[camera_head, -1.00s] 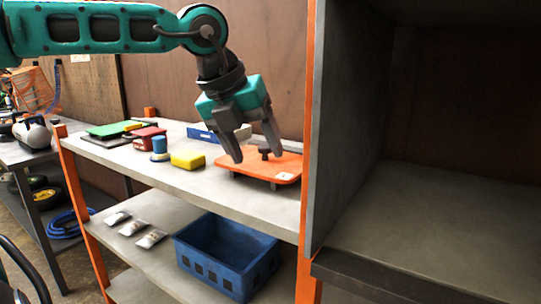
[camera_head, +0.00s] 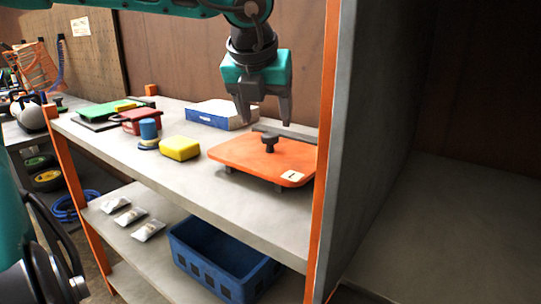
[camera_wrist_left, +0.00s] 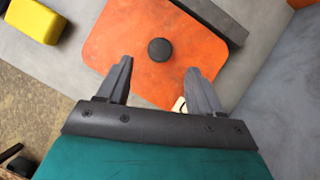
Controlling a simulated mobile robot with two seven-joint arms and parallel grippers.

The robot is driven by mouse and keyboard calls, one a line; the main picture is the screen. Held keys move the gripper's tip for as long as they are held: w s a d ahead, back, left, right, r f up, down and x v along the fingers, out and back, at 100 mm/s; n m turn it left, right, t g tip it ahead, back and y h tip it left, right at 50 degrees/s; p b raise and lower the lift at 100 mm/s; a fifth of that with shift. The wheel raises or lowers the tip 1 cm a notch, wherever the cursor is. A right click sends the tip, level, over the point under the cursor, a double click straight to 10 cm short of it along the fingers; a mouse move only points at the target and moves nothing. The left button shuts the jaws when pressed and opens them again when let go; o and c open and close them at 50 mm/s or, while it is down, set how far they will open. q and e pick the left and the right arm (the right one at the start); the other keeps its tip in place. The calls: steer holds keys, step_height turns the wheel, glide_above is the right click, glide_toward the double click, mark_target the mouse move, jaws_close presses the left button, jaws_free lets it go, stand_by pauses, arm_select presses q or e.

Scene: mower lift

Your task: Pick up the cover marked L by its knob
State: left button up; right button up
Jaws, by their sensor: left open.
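The orange cover (camera_head: 247,160) lies on the upper shelf, slightly raised on short feet, with a pale label marked L (camera_head: 292,176) near its front corner. A dark round knob (camera_head: 270,140) stands up from its middle. My left gripper (camera_head: 266,122) is open and empty, pointing down above the knob, apart from it. In the left wrist view the knob (camera_wrist_left: 159,49) shows beyond the open fingers (camera_wrist_left: 157,82), roughly centred between them, and the label is partly hidden by the right finger. My right gripper is not in view.
A yellow sponge-like block (camera_head: 180,148), a blue cylinder (camera_head: 149,132), a red case (camera_head: 140,120) and a blue-and-white box (camera_head: 220,114) stand left of the cover. A dark bar (camera_head: 285,133) lies behind it. A grey upright panel (camera_head: 375,130) rises close on the right.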

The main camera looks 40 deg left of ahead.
mark_target(270, 134)
arm_select(q)
steer(key=x, duration=0.7)
steer(key=shift+w+a, duration=0.15)
steer(key=shift+w, duration=0.1)
steer(key=shift+c, duration=0.5)
jaws_close()
steer(key=shift+r, duration=0.15)
